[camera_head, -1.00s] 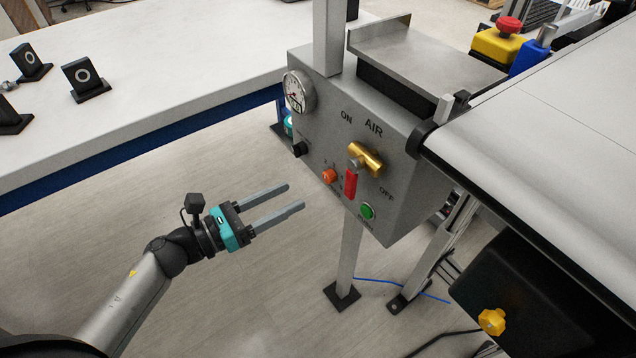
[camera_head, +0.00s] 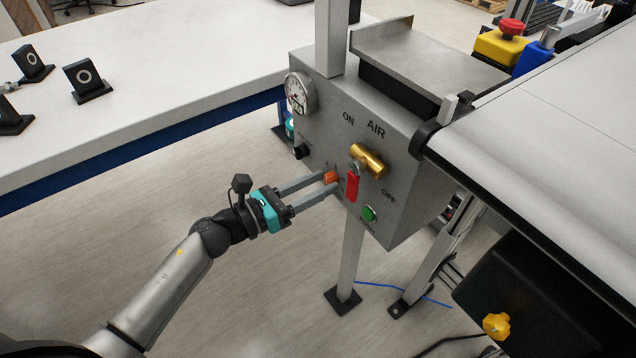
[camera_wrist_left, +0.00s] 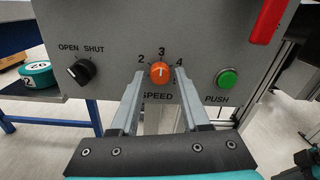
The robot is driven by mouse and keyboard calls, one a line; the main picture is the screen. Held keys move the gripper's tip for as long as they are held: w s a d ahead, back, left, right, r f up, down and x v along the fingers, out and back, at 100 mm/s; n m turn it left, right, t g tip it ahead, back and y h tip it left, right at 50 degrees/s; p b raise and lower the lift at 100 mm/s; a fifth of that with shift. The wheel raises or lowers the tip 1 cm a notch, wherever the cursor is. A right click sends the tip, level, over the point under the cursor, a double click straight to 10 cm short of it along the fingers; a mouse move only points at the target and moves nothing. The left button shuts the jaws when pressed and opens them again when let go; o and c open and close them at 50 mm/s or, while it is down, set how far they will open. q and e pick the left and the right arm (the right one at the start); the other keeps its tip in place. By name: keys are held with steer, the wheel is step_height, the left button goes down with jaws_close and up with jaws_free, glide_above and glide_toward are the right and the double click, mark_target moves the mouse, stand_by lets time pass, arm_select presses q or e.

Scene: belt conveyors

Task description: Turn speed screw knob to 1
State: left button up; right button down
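The orange speed knob (camera_head: 331,177) is on the front of the grey control box (camera_head: 400,204). In the left wrist view the knob (camera_wrist_left: 160,72) sits above the word SPEED, with 2, 3 and 4 readable around it. Its pale mark points up, near the 3. My left gripper (camera_head: 333,181) is open, its fingers reaching to the panel on either side of the knob. In the left wrist view the fingers (camera_wrist_left: 160,74) flank the knob with a gap on each side. They partly hide the dial ends. My right gripper is not in view.
A black OPEN/SHUT knob (camera_wrist_left: 82,70) is left of the speed knob and a green PUSH button (camera_wrist_left: 227,79) is right. The red lever (camera_head: 352,187) of the brass air valve (camera_head: 368,160) hangs close beside the fingers. A conveyor (camera_head: 560,150) stands at right.

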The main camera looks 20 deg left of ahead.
arm_select(q)
jaws_close()
stand_by(0.5)
